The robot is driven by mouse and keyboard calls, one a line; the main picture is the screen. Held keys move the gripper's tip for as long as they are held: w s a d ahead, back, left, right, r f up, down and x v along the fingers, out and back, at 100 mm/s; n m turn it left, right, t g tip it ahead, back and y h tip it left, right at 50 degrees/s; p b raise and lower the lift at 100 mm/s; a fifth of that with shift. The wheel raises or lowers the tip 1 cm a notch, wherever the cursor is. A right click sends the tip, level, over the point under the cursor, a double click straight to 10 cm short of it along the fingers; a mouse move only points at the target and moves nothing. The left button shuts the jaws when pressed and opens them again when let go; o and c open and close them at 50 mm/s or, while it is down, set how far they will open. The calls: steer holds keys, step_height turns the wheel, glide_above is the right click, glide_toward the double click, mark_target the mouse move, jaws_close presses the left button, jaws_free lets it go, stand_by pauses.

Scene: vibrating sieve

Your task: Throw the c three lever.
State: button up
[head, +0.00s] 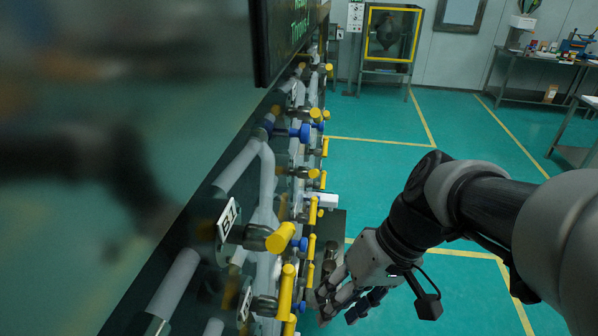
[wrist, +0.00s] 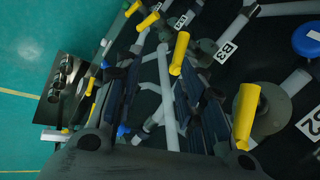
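No C3 label can be read in either view, so I cannot tell which lever is C3. Several yellow levers line the pipe panel; in the head view one (head: 286,290) stands upright at the lower front and another (head: 281,238) sticks out beside the B1 plate (head: 227,219). In the wrist view a yellow lever (wrist: 179,53) is near the B3 plate (wrist: 225,52), and another (wrist: 246,115) is at right near the B2 plate (wrist: 309,121). My gripper (head: 338,306) is low, just right of the panel. Its fingers appear apart, with a grey pipe showing between them, and hold nothing visible.
Blue valve handles (head: 301,133) and grey pipes (head: 238,165) crowd the panel beside my gripper. A dark screen (head: 289,33) hangs above. Green floor (head: 375,175) is open to the right. A yellow-framed case (head: 390,35) and workbenches stand far back.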

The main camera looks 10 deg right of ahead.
steer(key=w+d+f+m+t+y, duration=0.1)
steer(key=w+d+f+t+y, duration=0.4)
steer(key=w+d, duration=0.45)
steer(key=w+d+f+t+y, duration=0.55)
steer(key=w+d, duration=0.25)
steer(key=w, duration=0.2)
steer(key=f+b+x, duration=0.1)
steer(key=x, duration=1.6)
steer(key=shift+w+m+h, duration=0.3)
steer(key=shift+h, duration=0.15)
steer(key=shift+a, duration=0.15)
steer(key=shift+c, duration=0.2)
steer(key=shift+s, duration=0.1)
jaws_close()
